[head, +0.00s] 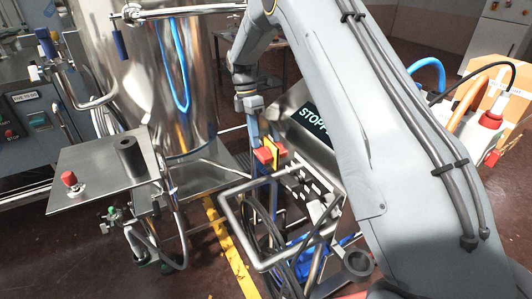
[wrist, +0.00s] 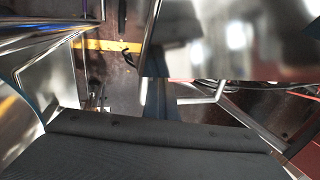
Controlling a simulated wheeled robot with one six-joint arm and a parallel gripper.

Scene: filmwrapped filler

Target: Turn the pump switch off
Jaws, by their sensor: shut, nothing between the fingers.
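A red and yellow switch (head: 268,153) shows in the head view, at the left edge of a grey metal control box. I take it for the pump switch. In the wrist view, the metal box (wrist: 225,45) fills the upper right, and the switch cannot be made out.
A large steel tank (head: 150,80) stands behind and left. A metal plate (head: 100,175) with a red knob (head: 69,179) juts out at left. A bent tube frame (head: 230,215) and dark hoses lie below the switch.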

